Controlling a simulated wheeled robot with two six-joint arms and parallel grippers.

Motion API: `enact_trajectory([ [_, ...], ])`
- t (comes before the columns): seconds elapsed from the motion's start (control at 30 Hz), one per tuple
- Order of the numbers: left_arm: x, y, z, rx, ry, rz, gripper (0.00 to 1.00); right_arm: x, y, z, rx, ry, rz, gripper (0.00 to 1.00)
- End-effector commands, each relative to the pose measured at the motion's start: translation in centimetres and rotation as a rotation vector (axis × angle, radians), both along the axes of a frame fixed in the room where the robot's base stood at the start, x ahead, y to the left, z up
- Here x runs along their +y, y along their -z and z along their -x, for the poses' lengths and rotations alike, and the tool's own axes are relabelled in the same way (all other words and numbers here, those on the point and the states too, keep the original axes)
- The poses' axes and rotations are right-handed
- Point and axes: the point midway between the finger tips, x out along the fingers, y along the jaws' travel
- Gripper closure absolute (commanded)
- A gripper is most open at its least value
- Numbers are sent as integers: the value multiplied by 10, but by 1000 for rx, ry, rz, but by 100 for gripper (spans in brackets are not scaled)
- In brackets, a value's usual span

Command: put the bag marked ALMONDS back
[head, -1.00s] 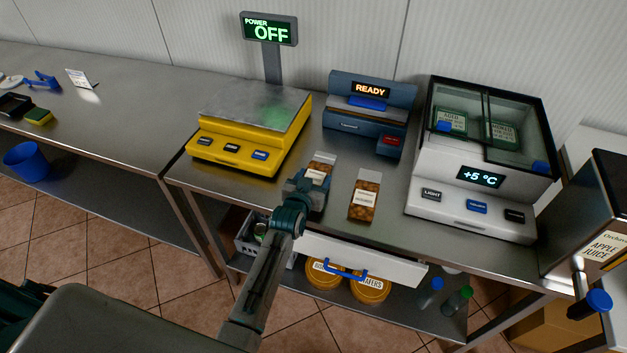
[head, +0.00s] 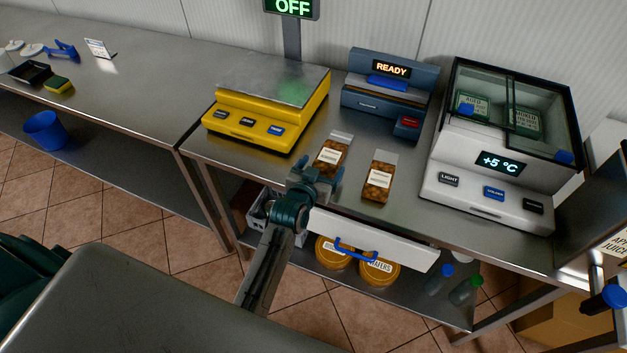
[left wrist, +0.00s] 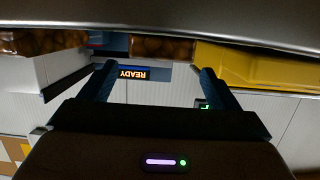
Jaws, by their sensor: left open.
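Two clear bags of brown nuts with white labels lie on the metal counter (head: 405,222). My left gripper (head: 317,174) is open and empty, just in front of the left bag's near end. In the left wrist view, which is upside down, nothing is between its fingers (left wrist: 158,88); parts of the bags (left wrist: 162,47) show at the top. My right gripper is not in view.
The yellow scale (head: 262,112), a blue sealer showing READY (head: 385,100) and a glass-topped cooler (head: 490,195) stand around the bags. A white drawer (head: 385,238) juts out under the counter's front edge. Tubs (head: 380,273) and bottles (head: 465,290) stand on the shelf below.

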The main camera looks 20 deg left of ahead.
Motion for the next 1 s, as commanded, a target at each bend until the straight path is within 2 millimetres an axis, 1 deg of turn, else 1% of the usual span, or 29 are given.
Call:
enact_trajectory([
  [0.03, 0, 1, 12, 1, 0, 1, 17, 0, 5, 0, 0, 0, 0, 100],
  [0.2, 1, -8, 40, 0, 0, 1, 17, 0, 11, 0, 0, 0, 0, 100],
  [0.3, 2, -11, 51, 0, 0, 1, 17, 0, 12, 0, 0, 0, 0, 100],
  [0.4, 2, -14, 57, 0, 0, 0, 17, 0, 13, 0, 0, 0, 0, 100],
  [0.53, 2, -15, 59, 1, 0, 0, 17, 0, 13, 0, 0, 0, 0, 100],
  [1.0, 2, -15, 59, 0, 0, 0, 17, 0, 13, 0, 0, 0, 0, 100],
])
